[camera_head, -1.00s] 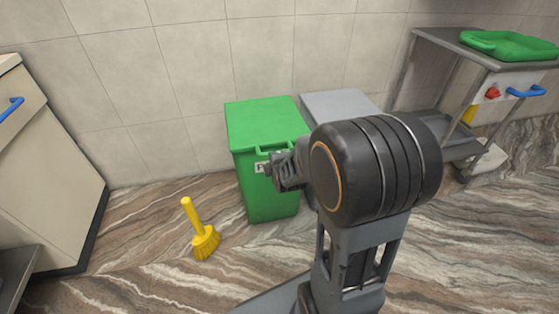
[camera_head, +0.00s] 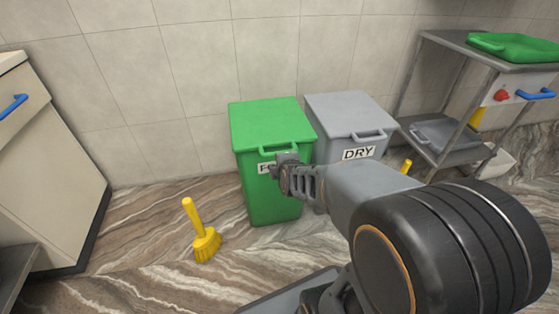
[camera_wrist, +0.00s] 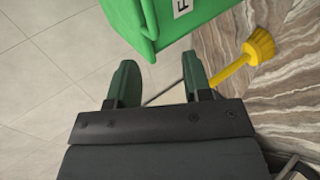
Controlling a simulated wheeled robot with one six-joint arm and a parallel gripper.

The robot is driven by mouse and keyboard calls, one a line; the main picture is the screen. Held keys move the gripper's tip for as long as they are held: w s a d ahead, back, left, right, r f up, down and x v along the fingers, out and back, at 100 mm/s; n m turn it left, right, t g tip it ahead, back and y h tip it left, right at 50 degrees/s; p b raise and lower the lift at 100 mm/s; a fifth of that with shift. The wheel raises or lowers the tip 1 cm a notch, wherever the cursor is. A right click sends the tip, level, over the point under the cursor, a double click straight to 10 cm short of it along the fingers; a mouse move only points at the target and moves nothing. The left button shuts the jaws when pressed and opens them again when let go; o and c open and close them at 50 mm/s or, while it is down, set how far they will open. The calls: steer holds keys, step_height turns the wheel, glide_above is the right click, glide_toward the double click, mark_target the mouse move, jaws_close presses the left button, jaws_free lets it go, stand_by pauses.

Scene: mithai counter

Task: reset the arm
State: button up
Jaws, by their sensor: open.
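My gripper (camera_wrist: 160,85) shows in the wrist view with its two green-tinted fingers apart and nothing between them. In the head view my gripper (camera_head: 283,172) is small, in front of the green bin (camera_head: 268,125), and partly covers its label. I cannot tell whether it touches the bin. My arm reaches in from the lower right, with a large dark joint close to the camera. The green bin (camera_wrist: 185,22) also shows beyond the fingers in the wrist view, lid shut in the head view.
A grey bin (camera_head: 350,115) labelled DRY stands right of the green one. A cabinet (camera_head: 45,170) is at left. A metal cart (camera_head: 450,60) with a green tray (camera_head: 515,46) is at right.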

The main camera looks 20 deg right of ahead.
steer(key=s+a+r+m+g+p, duration=0.2)
steer(key=s+r+m+p, duration=0.2)
steer(key=r+p, duration=0.8)
steer(key=s+a+r+m+g+y+p, duration=0.1)
steer(key=s+r+m+p, duration=0.4)
steer(key=r+p, duration=0.7)
steer(key=s+a+r+m+g+y+p, duration=0.1)
steer(key=s+a+r+m+g+p, duration=0.3)
steer(key=r+p, duration=0.7)
step_height(320, 180, up, 3)
steer(key=shift+s+r+m+p, duration=0.15)
steer(key=shift+s+m+p, duration=0.2)
steer(key=shift+m, duration=0.85)
steer(key=shift+w+a, duration=0.1)
